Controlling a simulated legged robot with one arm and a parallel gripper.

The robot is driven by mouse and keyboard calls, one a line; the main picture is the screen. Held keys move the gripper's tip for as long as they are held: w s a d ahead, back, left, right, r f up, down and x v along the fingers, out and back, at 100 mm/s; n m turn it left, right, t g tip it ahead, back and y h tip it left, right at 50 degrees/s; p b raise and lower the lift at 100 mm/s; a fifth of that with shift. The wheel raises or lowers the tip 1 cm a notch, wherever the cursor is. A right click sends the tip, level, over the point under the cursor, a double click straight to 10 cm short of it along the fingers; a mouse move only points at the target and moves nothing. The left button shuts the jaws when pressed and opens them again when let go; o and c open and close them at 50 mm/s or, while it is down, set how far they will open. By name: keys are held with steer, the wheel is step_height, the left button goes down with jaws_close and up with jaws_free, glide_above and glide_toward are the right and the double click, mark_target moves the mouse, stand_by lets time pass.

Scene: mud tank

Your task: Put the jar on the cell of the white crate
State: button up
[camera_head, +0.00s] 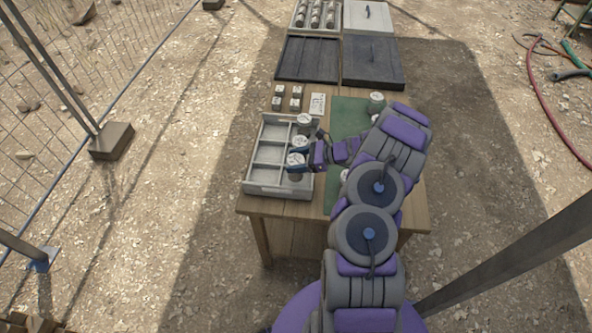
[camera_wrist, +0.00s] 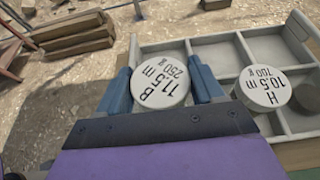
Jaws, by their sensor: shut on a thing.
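The white crate (camera_head: 250,165) stands on the left of the wooden table and is divided into several cells; its rim also shows in the wrist view (camera_wrist: 185,40). My gripper (camera_wrist: 160,88) is shut on a jar with a white lid marked "B 11.5 m 250 g" (camera_wrist: 160,80). In the head view this jar (camera_head: 296,160) is at the crate's front right cell. I cannot tell whether it is touching the cell floor. A second jar, marked "H 10.5 m 700 g" (camera_wrist: 262,88), stands beside it in the crate's right column. A third lidded jar (camera_head: 304,119) is in the back right cell.
Small marked blocks (camera_head: 296,91) and a card (camera_head: 317,103) lie behind the crate. The crate's left cells look empty.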

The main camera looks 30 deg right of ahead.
steer(key=shift+f+b, duration=0.45)
steer(key=shift+f, duration=1.4)
steer(key=shift+f, duration=0.1)
steer(key=o, duration=1.2)
